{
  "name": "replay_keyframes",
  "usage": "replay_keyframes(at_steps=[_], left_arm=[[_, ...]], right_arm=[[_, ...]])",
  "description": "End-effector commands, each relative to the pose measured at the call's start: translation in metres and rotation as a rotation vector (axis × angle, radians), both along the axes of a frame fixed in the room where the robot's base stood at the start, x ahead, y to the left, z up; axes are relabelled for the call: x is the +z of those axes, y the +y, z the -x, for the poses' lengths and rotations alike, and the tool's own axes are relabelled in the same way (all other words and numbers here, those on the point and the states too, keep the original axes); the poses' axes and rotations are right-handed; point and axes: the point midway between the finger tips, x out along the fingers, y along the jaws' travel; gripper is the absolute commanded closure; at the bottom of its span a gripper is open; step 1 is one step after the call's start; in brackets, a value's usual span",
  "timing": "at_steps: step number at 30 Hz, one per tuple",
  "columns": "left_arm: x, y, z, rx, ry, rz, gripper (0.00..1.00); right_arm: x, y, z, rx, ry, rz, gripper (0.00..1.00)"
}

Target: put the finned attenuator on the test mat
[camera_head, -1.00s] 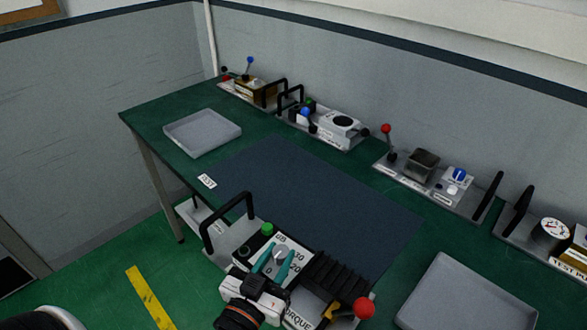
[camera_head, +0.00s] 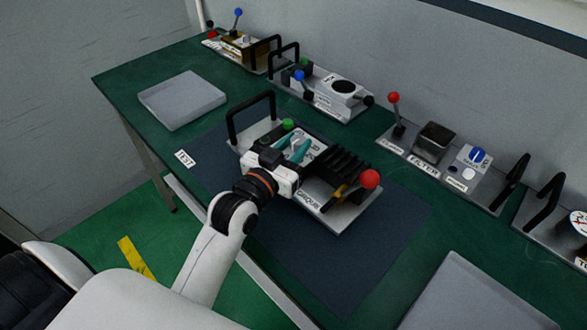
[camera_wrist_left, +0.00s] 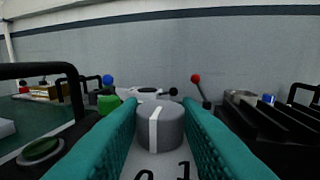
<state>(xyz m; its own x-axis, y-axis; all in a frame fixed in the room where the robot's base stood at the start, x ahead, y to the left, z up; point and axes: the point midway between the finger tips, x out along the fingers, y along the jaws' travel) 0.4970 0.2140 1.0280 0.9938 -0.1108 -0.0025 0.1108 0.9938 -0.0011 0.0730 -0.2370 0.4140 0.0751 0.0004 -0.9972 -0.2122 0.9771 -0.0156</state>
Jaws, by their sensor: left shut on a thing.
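The finned attenuator (camera_head: 341,167) is a light plate with black fins, a black bar handle, a green button and a red ball lever. It appears level above the dark blue test mat (camera_head: 375,265); I cannot tell whether it touches. My left gripper (camera_head: 296,150) has its teal fingers shut on the attenuator's grey knob. In the left wrist view the knob (camera_wrist_left: 158,126) sits between the two fingers, with the fins (camera_wrist_left: 275,125) at the right. The attenuator hides the middle of the mat. My right gripper is out of view.
A grey tray (camera_head: 182,98) stands left of the mat, and another (camera_head: 470,295) stands at the front right. Instrument modules (camera_head: 335,92) with levers and handles line the back, including one (camera_head: 445,160) behind the mat's right side. The mat's front right part is bare.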

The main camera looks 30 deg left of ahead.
Motion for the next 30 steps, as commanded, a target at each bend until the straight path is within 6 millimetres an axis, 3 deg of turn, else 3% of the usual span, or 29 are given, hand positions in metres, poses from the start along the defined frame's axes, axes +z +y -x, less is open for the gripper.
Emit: replay_keyframes(at_steps=[14, 26, 27, 30], left_arm=[[-0.052, 0.000, 0.001, 0.000, -0.006, 0.001, 1.00], [-0.057, 0.000, 0.001, 0.000, -0.009, 0.001, 1.00], [-0.060, 0.000, 0.001, 0.000, -0.002, 0.000, 0.69], [-0.059, 0.000, 0.001, 0.000, -0.002, -0.001, 0.52]], right_arm=[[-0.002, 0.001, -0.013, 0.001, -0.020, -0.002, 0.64], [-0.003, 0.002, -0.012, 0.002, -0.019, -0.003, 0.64], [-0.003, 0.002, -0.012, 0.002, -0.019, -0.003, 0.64], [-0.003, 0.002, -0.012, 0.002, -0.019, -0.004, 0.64]])
